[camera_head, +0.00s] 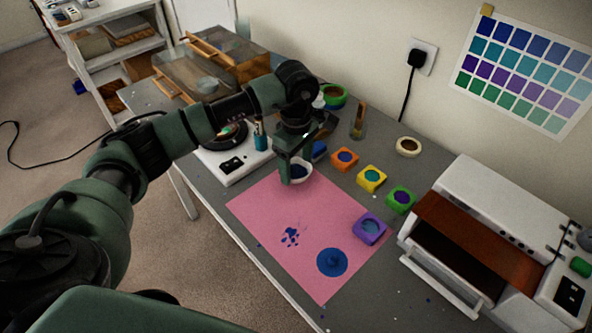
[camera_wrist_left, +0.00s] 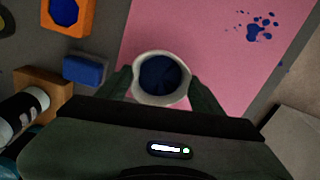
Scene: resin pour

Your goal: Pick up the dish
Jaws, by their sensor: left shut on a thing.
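The dish (camera_head: 303,174) is a small white round cup with dark blue resin inside, at the far-left corner of the pink mat. In the left wrist view the dish (camera_wrist_left: 161,78) sits between the two fingers of my left gripper (camera_wrist_left: 162,92), one on each side of its rim. My left gripper (camera_head: 295,168) reaches down from above and is shut on the dish. Whether the dish touches the mat or is slightly above it, I cannot tell. My right gripper is not in view.
The pink mat (camera_head: 265,205) has blue splatters and a blue disc (camera_head: 332,262). Orange (camera_head: 345,159), yellow (camera_head: 371,179), green (camera_head: 401,200) and purple (camera_head: 369,229) square molds stand to the right. A white machine (camera_head: 500,235) fills the table's right end.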

